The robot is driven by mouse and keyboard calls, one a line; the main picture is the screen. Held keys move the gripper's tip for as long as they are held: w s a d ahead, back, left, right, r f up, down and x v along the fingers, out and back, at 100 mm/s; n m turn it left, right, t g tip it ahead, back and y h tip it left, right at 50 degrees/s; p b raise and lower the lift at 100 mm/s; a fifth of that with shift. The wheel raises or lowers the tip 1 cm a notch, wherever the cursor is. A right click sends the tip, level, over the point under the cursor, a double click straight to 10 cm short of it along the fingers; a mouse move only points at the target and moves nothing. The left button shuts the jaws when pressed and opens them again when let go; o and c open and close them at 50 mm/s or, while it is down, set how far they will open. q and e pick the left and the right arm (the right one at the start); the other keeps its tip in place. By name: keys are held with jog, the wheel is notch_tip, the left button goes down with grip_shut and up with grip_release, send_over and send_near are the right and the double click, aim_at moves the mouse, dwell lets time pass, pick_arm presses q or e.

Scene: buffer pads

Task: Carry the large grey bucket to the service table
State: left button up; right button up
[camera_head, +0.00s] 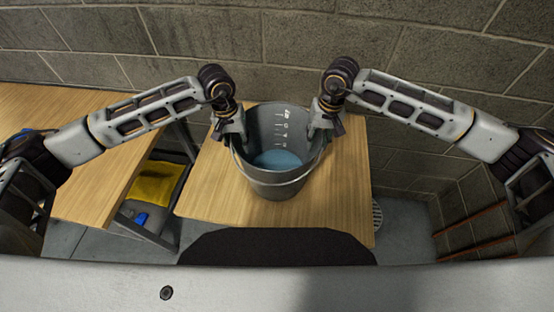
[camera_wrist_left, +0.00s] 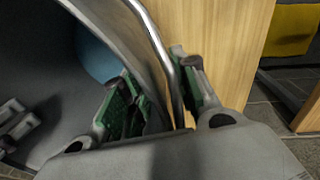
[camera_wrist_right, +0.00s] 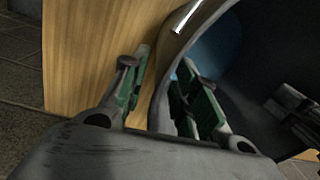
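The large grey bucket (camera_head: 288,183) stands upright on a small wooden table (camera_head: 345,205) in the middle of the head view. It has scale marks inside, a metal handle lying along its rim and something blue (camera_head: 276,160) at the bottom. My left gripper (camera_head: 234,135) is at its left rim; in the left wrist view its fingers (camera_wrist_left: 160,95) lie either side of the wall and handle. My right gripper (camera_head: 325,125) is at the right rim; its fingers (camera_wrist_right: 160,85) straddle the wall with a slight gap outside. Both look open.
Another wooden table (camera_head: 90,195) stands at the left; I cannot tell whether it is the service table. A yellow item (camera_head: 155,183) sits low between the tables. A block wall (camera_head: 290,45) closes the back.

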pick_arm(q)
jog(key=shift+f, duration=0.25)
pick_arm(e)
jog(key=shift+f, duration=0.25)
pick_arm(q)
grip_shut()
pick_arm(e)
grip_shut()
pick_arm(q)
jog(key=shift+r, duration=0.1)
pick_arm(e)
jog(key=shift+r, duration=0.1)
